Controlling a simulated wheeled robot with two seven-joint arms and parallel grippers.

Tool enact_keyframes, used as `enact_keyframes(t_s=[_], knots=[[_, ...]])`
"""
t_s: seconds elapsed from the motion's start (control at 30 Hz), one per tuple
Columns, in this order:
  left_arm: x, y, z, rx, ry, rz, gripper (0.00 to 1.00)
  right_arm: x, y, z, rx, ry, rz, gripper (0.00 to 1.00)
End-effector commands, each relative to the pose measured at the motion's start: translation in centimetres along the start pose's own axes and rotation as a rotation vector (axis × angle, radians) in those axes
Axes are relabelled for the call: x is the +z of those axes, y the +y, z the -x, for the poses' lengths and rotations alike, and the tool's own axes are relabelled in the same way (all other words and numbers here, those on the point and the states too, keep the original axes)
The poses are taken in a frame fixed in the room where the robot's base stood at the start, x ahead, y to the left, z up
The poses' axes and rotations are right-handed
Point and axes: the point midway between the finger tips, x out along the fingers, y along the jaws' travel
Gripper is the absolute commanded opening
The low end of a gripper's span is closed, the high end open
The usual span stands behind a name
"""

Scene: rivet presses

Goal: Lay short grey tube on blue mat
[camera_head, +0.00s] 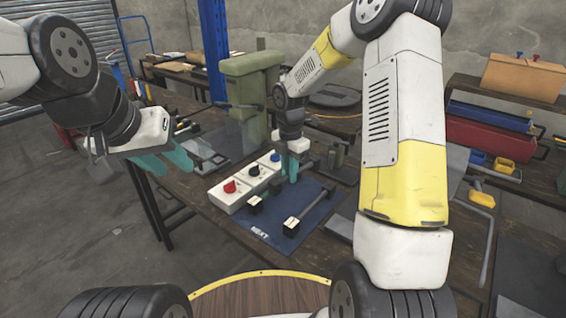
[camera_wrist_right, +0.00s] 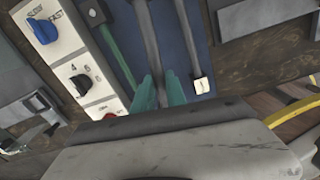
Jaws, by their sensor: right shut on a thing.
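The blue mat (camera_head: 318,213) lies on the dark workbench beside the control box. My right gripper (camera_head: 291,170) is low over the far part of the mat. In the right wrist view its two teal fingers (camera_wrist_right: 160,92) are close together around a grey tube (camera_wrist_right: 149,40). The tube runs away from the fingers over the mat; its near part is hidden by the gripper. A second grey tube (camera_head: 306,209) with a pale square end lies on the mat to the right. My left gripper (camera_head: 190,162) is empty, its teal fingers apart, left of the control box.
The white control box (camera_head: 245,186) with red, black and blue knobs borders the mat's left side. A green press (camera_head: 252,90) stands behind. A dark block with a pale top (camera_head: 255,205) is at the mat's left edge.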

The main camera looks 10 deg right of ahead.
Motion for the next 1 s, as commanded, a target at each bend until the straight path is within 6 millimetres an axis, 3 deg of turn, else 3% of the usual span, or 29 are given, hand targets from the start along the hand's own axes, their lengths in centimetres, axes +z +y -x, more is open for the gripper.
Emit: enact_keyframes(t_s=[0.2, 0.57, 1.0], knots=[[0.0, 0.0, 0.0, 0.0, 0.0, 0.0, 0.36, -0.2, 0.2, 0.0, 0.001, -0.001, 0.139, 0.0], [0.0, 0.0, 0.0, 0.0, 0.0, 0.0, 0.36, -0.2, 0.2, -0.1, 0.001, -0.001, 0.145, 0.0], [0.0, 0.0, 0.0, 0.0, 0.0, 0.0, 0.36, -0.2, 0.2, -3.6, -0.001, 0.0, 0.144, 0.0]])
